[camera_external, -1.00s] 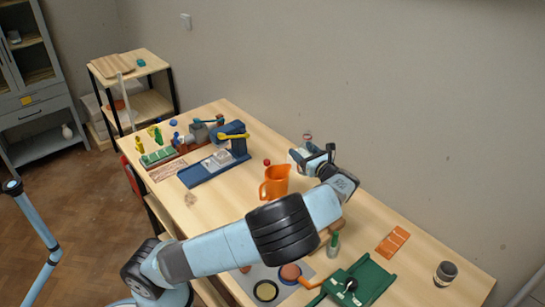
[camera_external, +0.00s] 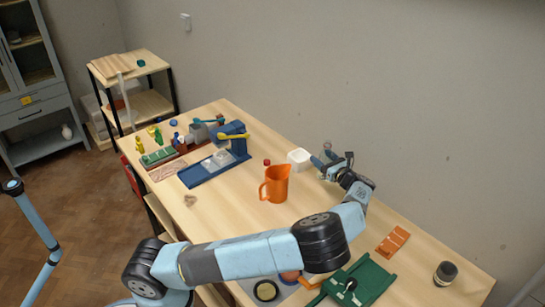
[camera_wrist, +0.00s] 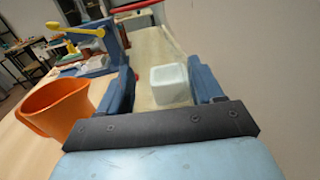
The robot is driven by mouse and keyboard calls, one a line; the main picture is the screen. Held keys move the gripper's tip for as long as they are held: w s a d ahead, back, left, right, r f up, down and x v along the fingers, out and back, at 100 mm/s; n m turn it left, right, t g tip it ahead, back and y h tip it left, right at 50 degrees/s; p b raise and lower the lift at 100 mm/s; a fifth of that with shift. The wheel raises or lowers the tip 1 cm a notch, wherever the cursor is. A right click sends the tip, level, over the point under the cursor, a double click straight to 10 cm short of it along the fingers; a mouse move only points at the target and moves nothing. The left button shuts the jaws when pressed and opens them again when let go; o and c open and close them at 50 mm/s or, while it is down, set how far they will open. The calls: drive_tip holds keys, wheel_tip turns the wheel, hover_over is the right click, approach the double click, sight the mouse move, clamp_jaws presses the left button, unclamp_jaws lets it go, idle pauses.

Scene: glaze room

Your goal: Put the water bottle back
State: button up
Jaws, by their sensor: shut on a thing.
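My gripper (camera_external: 332,163) is over the far side of the table, close to the wall, to the right of the white block. In the wrist view its two blue fingers (camera_wrist: 162,70) are apart, with a pale, see-through shape between them. This seems to be the water bottle, but its outline is hard to make out. A white block (camera_external: 299,158) stands on the table. It also shows between the fingers in the wrist view (camera_wrist: 170,85), beyond them.
An orange jug (camera_external: 276,184) stands close to the left of my gripper. A small red thing (camera_external: 267,162) is behind it. A blue machine (camera_external: 215,165) is further left. An orange tile (camera_external: 392,241), a dark jar (camera_external: 445,273) and a green tool (camera_external: 362,280) lie to the right.

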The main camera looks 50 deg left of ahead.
sight(326, 161)
drive_tip(key=shift+w+f, duration=1.1)
drive_tip(key=shift+f, duration=0.2)
wheel_tip(326, 161, down, 3)
drive_tip(key=shift+w+f, duration=0.15)
drive_tip(key=shift+f, duration=0.05)
drive_tip(key=o, duration=1.2)
drive_tip(key=shift+d, duration=0.1)
drive_tip(key=d, duration=0.4)
drive_tip(key=s+d, duration=0.1)
drive_tip(key=d, duration=0.6)
drive_tip(key=shift+s+d, duration=0.3)
drive_tip(key=shift+d, duration=0.05)
